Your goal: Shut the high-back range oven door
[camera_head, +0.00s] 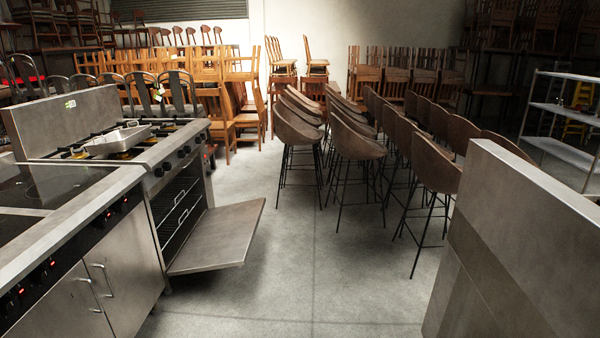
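The high-back range (190,150) stands at the left, with a tall steel back panel (68,118) and burners on top. Its oven door (218,238) is hinged down and open, sticking out into the aisle roughly level. Racks (180,212) show inside the dark oven cavity. A shallow metal pan (117,140) rests on the burners. Neither of my grippers shows in the head view.
A steel cooktop unit with cupboard doors (118,285) stands nearer at the left. A steel panel (515,240) blocks the right foreground. Several brown bar stools (357,145) fill the middle, with stacked wooden chairs behind. The grey floor (310,285) before the door is clear.

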